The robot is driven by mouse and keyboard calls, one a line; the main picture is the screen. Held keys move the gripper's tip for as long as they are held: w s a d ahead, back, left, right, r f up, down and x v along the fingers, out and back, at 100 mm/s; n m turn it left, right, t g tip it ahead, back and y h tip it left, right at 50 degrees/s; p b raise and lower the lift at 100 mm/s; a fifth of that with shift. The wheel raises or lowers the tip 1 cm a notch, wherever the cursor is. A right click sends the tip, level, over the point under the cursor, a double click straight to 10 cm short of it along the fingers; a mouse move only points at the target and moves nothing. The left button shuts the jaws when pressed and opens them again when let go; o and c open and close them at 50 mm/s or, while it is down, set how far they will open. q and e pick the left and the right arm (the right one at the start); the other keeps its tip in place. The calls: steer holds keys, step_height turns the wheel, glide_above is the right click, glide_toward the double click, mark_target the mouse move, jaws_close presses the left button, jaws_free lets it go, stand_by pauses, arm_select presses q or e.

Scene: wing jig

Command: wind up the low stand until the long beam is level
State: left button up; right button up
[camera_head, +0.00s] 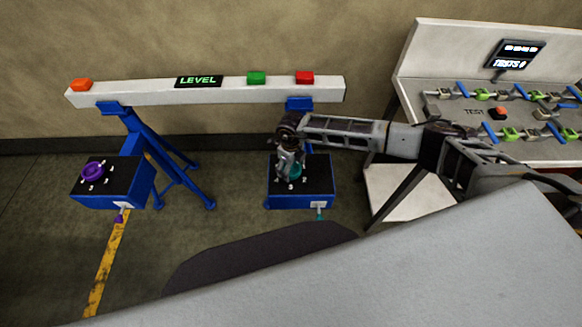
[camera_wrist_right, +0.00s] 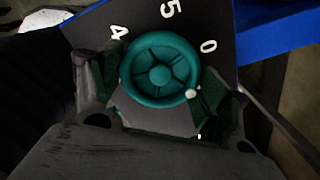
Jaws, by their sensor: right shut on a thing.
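The long white beam (camera_head: 220,95) rests on two blue stands and looks slightly higher at its right end in the picture; I cannot tell if it is truly level. The left stand (camera_head: 140,140) has a box with a purple handwheel (camera_head: 93,171). The right stand (camera_head: 299,104) has a box with a teal handwheel (camera_head: 296,172), partly hidden by my right gripper (camera_head: 291,168). In the right wrist view, the teal handwheel (camera_wrist_right: 160,70) sits between the fingers of my right gripper (camera_wrist_right: 158,85), which is shut on its rim. My left gripper is not in view.
A sign reading LEVEL (camera_head: 199,81) and orange, green (camera_head: 256,78) and red blocks are on the beam. A test bench (camera_head: 440,95) with clamps stands at right. A grey surface (camera_head: 400,270) fills the lower right. Floor between the stands is clear.

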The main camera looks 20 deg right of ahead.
steer(key=shift+m, duration=1)
steer(key=o, duration=1)
steer(key=shift+o, duration=0.2)
step_height(320, 180, up, 12)
stand_by(0.7)
